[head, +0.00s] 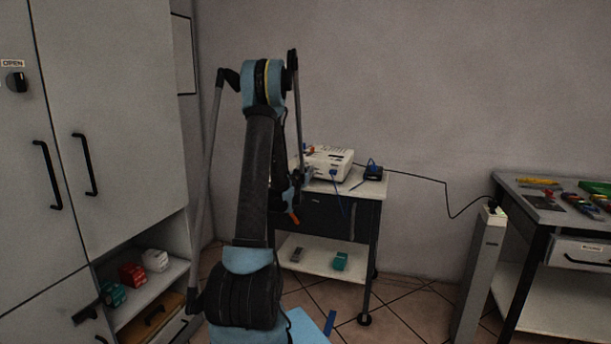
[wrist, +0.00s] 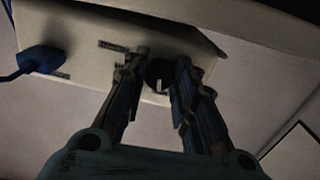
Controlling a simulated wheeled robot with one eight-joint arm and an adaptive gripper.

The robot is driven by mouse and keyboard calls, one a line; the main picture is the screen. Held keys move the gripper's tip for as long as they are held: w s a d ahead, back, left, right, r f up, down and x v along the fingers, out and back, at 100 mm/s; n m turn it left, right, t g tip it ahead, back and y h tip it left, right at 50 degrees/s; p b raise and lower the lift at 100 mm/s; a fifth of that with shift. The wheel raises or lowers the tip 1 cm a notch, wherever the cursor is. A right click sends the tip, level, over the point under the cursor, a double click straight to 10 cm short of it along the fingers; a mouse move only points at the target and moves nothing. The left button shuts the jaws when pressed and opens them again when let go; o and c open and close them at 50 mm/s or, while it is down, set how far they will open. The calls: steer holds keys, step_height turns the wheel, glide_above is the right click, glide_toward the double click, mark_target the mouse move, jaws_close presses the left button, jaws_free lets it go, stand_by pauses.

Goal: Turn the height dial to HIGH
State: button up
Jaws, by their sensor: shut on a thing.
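The white device (head: 330,162) sits on top of the small cart, partly behind my arm in the head view. In the wrist view the device (wrist: 85,30) fills the upper part, with a round dark dial (wrist: 158,75) bearing a pale pointer mark. The small labels near the dial are too blurred to read. My gripper (wrist: 161,62) has one finger on each side of the dial and is shut on it; the exact contact is dim. In the head view my gripper is largely hidden by my arm.
A blue plug (wrist: 40,58) with its cable sits in the device, left of the dial in the wrist view. A black box (head: 373,173) lies on the cart (head: 345,187). A black cable runs to a grey post (head: 480,265). A cabinet stands left, a workbench right.

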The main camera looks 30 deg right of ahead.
steer(key=shift+w+a+m, duration=0.1)
steer(key=shift+a+m, duration=0.05)
steer(key=shift+m, duration=0.15)
steer(key=m, duration=0.4)
steer(key=shift+m, duration=0.4)
steer(key=shift+o, duration=0.2)
steer(key=m, duration=0.4)
steer(key=shift+m, duration=0.3)
steer(key=shift+c, duration=0.2)
steer(key=shift+o, duration=0.6)
steer(key=shift+s, duration=0.2)
steer(key=shift+o, duration=1.2)
steer(key=shift+w+m, duration=0.1)
steer(key=shift+m, duration=2)
steer(key=o, duration=0.7)
steer(key=shift+w, duration=0.1)
